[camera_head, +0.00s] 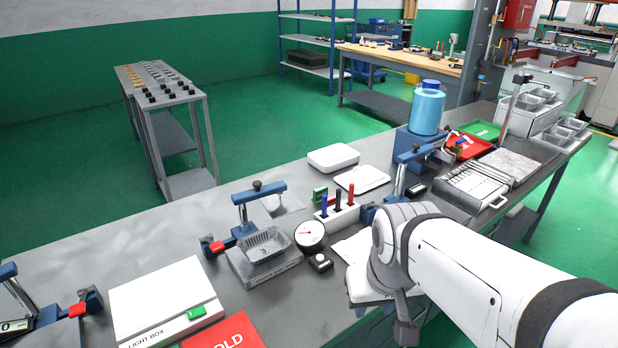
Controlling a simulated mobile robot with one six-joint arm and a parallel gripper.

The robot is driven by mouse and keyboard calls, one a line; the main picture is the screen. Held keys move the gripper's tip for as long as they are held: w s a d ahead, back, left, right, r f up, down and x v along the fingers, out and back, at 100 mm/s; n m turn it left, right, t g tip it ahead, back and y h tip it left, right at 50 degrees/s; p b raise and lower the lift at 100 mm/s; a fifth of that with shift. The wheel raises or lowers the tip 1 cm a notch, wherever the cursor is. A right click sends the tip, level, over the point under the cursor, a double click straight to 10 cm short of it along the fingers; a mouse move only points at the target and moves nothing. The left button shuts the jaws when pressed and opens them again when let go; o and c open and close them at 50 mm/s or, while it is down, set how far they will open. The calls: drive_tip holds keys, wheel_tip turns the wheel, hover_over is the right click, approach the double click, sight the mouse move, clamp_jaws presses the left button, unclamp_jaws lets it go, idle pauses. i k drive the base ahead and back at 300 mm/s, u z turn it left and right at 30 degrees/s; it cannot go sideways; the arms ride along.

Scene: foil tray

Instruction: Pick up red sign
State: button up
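The red sign (228,333) lies on the grey workbench at the bottom edge of the view. It has white letters, of which "OLD" shows, and its lower part is cut off by the frame. It lies in front of and touching or close to the white light box. My gripper (405,332) is at the lower right, at the end of my white arm, well to the right of the sign and apart from it. Only a grey part of it shows pointing down, and its fingers cannot be made out clearly.
The light box (158,303) with a green label stands left of the sign. A foil tray (264,246) sits on a scale behind it. Bare bench lies right of the sign.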

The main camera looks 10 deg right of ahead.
sight(331, 200)
drive_tip(key=u, duration=2.55)
drive_tip(key=k, duration=1.9)
drive_tip(key=z, duration=1.5)
drive_tip(key=i, duration=1.45)
drive_tip(key=z, duration=0.05)
